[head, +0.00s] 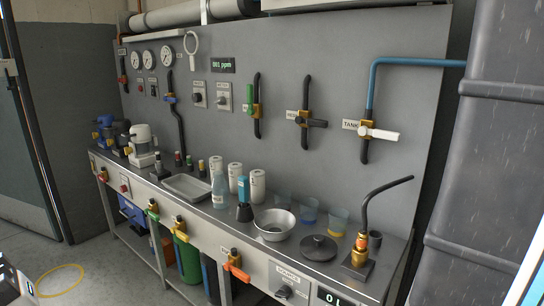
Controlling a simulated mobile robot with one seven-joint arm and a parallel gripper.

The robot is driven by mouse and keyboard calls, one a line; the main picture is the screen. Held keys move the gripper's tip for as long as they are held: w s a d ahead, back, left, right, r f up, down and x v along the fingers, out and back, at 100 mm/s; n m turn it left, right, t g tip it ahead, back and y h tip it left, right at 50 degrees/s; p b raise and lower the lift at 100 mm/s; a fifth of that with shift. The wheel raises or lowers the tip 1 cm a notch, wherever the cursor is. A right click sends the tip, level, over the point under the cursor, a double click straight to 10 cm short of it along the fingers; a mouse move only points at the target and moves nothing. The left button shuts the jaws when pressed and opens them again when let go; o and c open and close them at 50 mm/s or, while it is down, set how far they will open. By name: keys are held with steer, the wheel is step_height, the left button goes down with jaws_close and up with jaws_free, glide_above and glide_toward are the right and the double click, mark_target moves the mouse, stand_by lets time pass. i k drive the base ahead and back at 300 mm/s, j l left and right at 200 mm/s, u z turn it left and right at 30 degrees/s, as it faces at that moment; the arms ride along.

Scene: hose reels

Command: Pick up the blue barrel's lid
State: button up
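A round dark grey lid with a small knob (318,246) lies flat on the steel counter (215,213), right of a metal bowl (274,224). I cannot tell whether it belongs to a blue barrel. A dark blue container (210,279) stands under the counter, mostly hidden by the counter front, and its top is not visible. Another blue container (134,216) is under the counter further left. My gripper is not clearly visible in the head view.
A brass fitting with a black hose (360,250) stands at the counter's right end. Bottles, white canisters (257,186) and cups (309,211) crowd the counter's back. Valve handles (237,270) stick out along its front. A large grey ribbed body (490,170) fills the right side.

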mark_target(317, 247)
steer(key=k+l+u, duration=0.2)
steer(key=l+u, duration=0.25)
steer(key=k+l+u, duration=0.4)
steer(key=i, duration=0.1)
